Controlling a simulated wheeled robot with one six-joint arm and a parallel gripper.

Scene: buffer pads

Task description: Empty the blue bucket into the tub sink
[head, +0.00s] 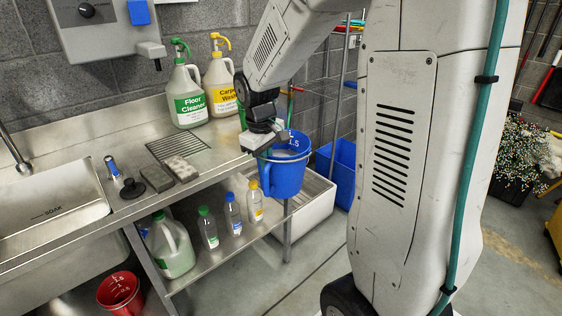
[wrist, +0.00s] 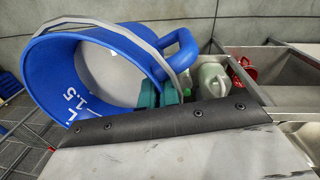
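The blue bucket (head: 287,173) hangs in the air past the right end of the steel counter, roughly upright. My gripper (head: 264,140) is at its near upper side. In the wrist view the bucket (wrist: 45,75) fills the left, with a grey surface inside that looks like liquid. The teal fingertips (wrist: 160,96) are closed against the bucket's rim side near its handle; the exact contact is partly hidden. A white low tub (head: 310,212) stands on the floor below the bucket. A steel sink basin (head: 50,207) marked SOAK is at the left.
Floor cleaner (head: 188,100) and carpet wash (head: 220,85) jugs stand on the counter. Small bottles (head: 233,212) stand on the shelf beneath. Another blue bin (head: 340,170) is behind the tub, and a red bucket (head: 120,292) is on the floor.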

